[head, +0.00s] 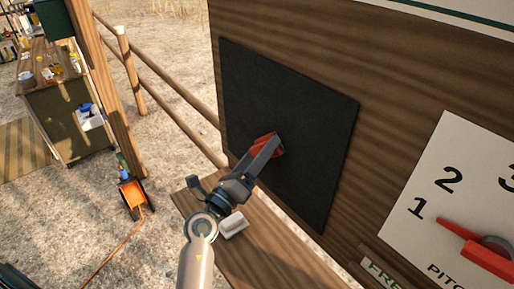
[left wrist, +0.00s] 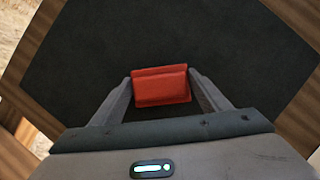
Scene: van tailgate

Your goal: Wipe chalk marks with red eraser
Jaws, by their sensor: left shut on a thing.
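My left gripper (head: 271,144) is shut on the red eraser (head: 276,147) and holds it up in front of the lower left part of the black chalkboard (head: 290,95). The left wrist view shows the red eraser (left wrist: 161,86) between the two fingers, with the dark chalkboard (left wrist: 165,35) behind it. I cannot tell whether the eraser touches the board. No chalk marks show on the visible board; the part behind the gripper and eraser is hidden. My right gripper is not in view.
A wooden shelf (head: 275,250) runs below the board, with a white block (head: 234,224) on it near my arm. A white dial panel (head: 450,200) with a red pointer (head: 476,246) is at the right. An orange cable reel (head: 133,195) stands on the ground at the left.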

